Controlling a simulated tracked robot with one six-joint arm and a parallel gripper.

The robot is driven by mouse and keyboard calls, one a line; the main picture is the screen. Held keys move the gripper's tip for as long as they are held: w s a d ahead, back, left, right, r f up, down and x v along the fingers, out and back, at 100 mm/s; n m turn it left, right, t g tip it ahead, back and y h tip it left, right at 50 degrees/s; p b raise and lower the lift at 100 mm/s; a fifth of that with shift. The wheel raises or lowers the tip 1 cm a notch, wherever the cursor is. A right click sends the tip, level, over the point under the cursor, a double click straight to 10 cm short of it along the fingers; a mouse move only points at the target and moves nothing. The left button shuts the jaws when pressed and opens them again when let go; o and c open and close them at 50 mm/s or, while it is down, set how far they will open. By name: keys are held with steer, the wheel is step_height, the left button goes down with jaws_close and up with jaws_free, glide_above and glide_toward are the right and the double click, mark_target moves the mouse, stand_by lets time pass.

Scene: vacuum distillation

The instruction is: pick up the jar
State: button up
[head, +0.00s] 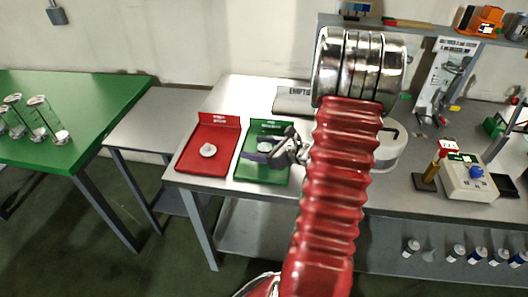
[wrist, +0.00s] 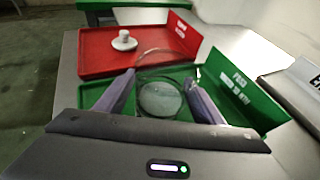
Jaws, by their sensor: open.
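A clear glass jar (wrist: 160,98) stands on the green tray (wrist: 240,92), between the fingers of my gripper (wrist: 160,88) in the wrist view. My gripper is open, with one finger on each side of the jar; I cannot tell whether either finger touches it. In the head view my gripper (head: 262,155) is low over the green tray (head: 270,176), and the jar is mostly hidden behind it. The gripper body hides the near part of the tray in the wrist view.
A red tray (head: 190,159) beside the green one holds a small white knobbed piece (head: 208,150). A sign (head: 292,100) stands behind. A balance-like device (head: 455,181) is at the right. Several glass vessels (head: 38,115) stand on the green table (head: 90,90).

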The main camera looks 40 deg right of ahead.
steer(key=shift+c, duration=0.3)
steer(key=c, duration=1.2)
steer(key=shift+r, duration=0.35)
steer(key=shift+r, duration=4.65)
